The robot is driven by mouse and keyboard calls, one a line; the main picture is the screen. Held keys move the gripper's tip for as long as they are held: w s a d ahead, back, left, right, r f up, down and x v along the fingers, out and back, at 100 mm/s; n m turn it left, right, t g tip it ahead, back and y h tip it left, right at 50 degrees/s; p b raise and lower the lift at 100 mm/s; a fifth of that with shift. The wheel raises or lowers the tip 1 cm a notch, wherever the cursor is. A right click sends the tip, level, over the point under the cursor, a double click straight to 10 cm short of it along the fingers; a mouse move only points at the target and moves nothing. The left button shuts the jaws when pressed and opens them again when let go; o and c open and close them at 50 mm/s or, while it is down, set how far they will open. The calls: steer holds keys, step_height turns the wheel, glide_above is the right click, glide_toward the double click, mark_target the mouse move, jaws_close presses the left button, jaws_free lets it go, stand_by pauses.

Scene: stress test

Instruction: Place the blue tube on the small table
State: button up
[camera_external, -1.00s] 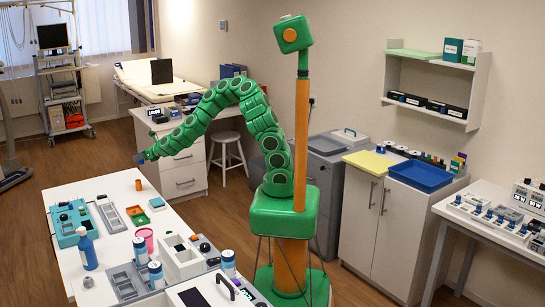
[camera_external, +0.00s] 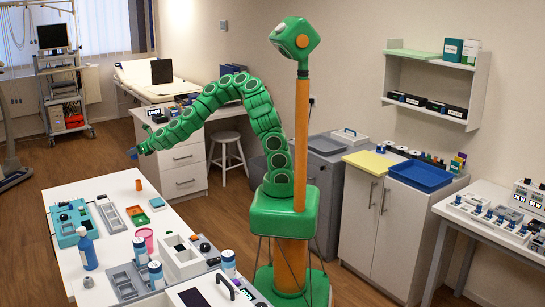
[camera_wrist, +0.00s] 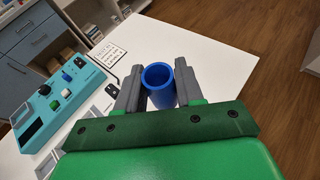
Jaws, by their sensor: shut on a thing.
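The blue tube (camera_wrist: 158,92) is held between the two grey fingers of my gripper (camera_wrist: 157,78) in the wrist view, its open round end facing the camera. In the external view my gripper (camera_external: 137,152) is at the far left end of my green arm, above the far end of a white table (camera_external: 105,192). A small blue patch at its tip is probably the tube. In the wrist view the white table (camera_wrist: 205,58) lies below the tube with a gap. Which table counts as the small table I cannot tell.
A teal device (camera_external: 70,225) with knobs, an orange cylinder (camera_external: 138,185), trays (camera_external: 110,213) and a blue bottle (camera_external: 87,250) stand on the white table. A drawer cabinet (camera_external: 182,170) and a stool (camera_external: 224,150) are behind. Bare tabletop surrounds the orange cylinder.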

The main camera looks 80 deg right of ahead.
step_height(320, 180, up, 15)
steer(key=a+f+n+g+y, duration=0.25)
steer(key=a+n+y, duration=0.5)
steer(key=a, duration=1.95)
steer(key=s+a+r+n+g+y, duration=0.1)
steer(key=s+a+n+g+y, duration=0.2)
steer(key=a, duration=0.8)
steer(key=s+a+n+g+y, duration=0.25)
steer(key=s+a, duration=0.35)
steer(key=a, duration=0.5)
steer(key=s+a+r+n+g+h, duration=0.1)
steer(key=s+a+n+g, duration=0.55)
steer(key=s+a, duration=0.85)
steer(key=s+a+n+g+h, duration=0.1)
steer(key=s+a+n+g, duration=0.55)
steer(key=s+a, duration=0.95)
steer(key=s+d+f, duration=0.4)
steer(key=f, duration=0.6)
steer(key=shift+m+g, duration=0.3)
steer(key=shift+w+a+f, duration=0.9)
steer(key=shift+a+f, duration=0.75)
steer(key=shift+a, duration=0.35)
steer(key=shift+w+a+f, duration=0.95)
steer(key=shift+a+f, duration=0.75)
steer(key=shift+a, duration=0.25)
steer(key=shift+w+a+f, duration=0.9)
steer(key=shift+a+f, duration=0.75)
steer(key=shift+a, duration=0.35)
steer(key=shift+a+f, duration=0.25)
steer(key=shift+f, duration=1.6)
